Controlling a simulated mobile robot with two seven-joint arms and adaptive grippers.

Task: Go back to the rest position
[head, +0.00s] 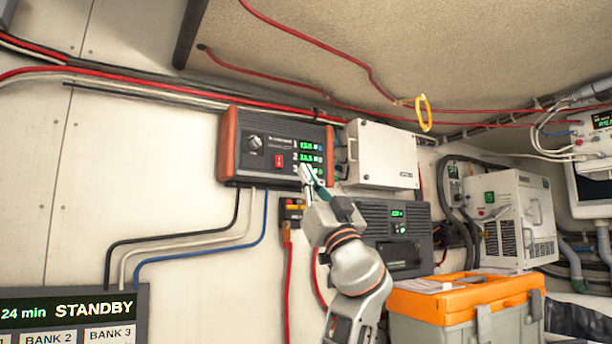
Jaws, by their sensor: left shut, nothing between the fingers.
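My left gripper (313,182) is raised at the wall, in front of the lower right part of a dark control panel (268,165) with orange-brown side cheeks. Its fingers are shut with nothing between them. The fingertips overlap the panel's third row in the view; I cannot tell whether they touch it. The panel has a round knob, a red switch and green numeric displays. My right gripper does not show.
A white box (382,155) and a dark unit (397,230) are mounted right of the panel. An orange-lidded toolbox (465,296) stands at the lower right, close to my arm. A STANDBY display (70,312) is at the lower left. Cables run along the wall.

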